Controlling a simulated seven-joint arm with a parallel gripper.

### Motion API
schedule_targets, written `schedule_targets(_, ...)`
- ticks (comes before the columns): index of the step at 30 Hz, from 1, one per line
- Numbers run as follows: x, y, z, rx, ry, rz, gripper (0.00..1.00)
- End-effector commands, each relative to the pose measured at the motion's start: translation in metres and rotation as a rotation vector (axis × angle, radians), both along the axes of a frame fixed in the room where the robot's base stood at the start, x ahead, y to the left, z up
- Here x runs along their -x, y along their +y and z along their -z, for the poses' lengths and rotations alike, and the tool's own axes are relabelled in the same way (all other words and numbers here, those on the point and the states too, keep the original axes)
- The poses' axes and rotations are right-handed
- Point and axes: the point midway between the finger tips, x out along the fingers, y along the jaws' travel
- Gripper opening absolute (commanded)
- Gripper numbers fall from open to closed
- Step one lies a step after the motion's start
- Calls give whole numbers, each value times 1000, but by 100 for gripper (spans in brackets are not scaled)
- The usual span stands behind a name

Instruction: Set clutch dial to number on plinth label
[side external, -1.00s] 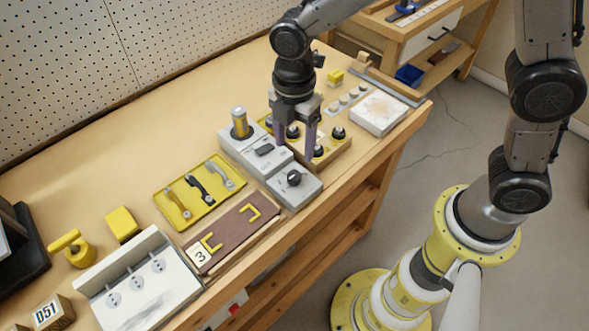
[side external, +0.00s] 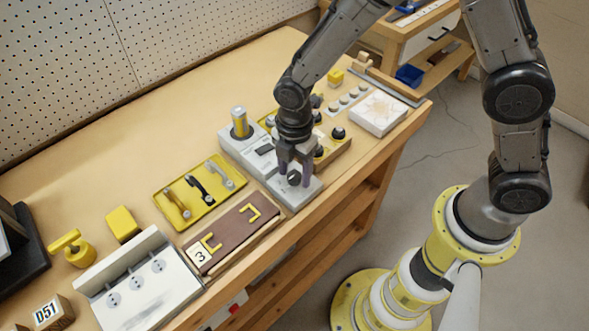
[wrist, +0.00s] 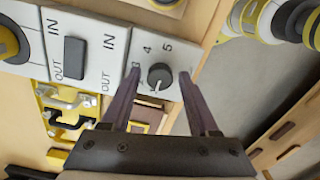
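The clutch dial (wrist: 160,76) is a black round knob with a white pointer mark on a light grey block (wrist: 180,52). In the wrist view the pointer faces down and slightly left. The numerals 4 and 5 show above the knob, and a 3 is partly covered by the left finger. My gripper (side external: 295,178) is open, pointing down, with one finger on each side of the knob. In the wrist view gaps show between the fingers and the knob. A white label (side external: 199,256) reading 3 sits on a brown plinth (side external: 232,238) with yellow brackets.
Grey blocks marked IN and OUT (wrist: 92,58) adjoin the dial block. A yellow tray (side external: 190,207) with several handles lies left of it. A wooden block with black knobs (side external: 338,133) stands behind right. The bench's front edge is close to the dial.

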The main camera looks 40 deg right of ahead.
Motion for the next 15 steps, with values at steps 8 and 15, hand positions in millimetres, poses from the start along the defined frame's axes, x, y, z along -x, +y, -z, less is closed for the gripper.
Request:
schedule_targets(8,0,0,0,0,0,0,8)
schedule_targets(15,0,0,0,0,0,2,0)
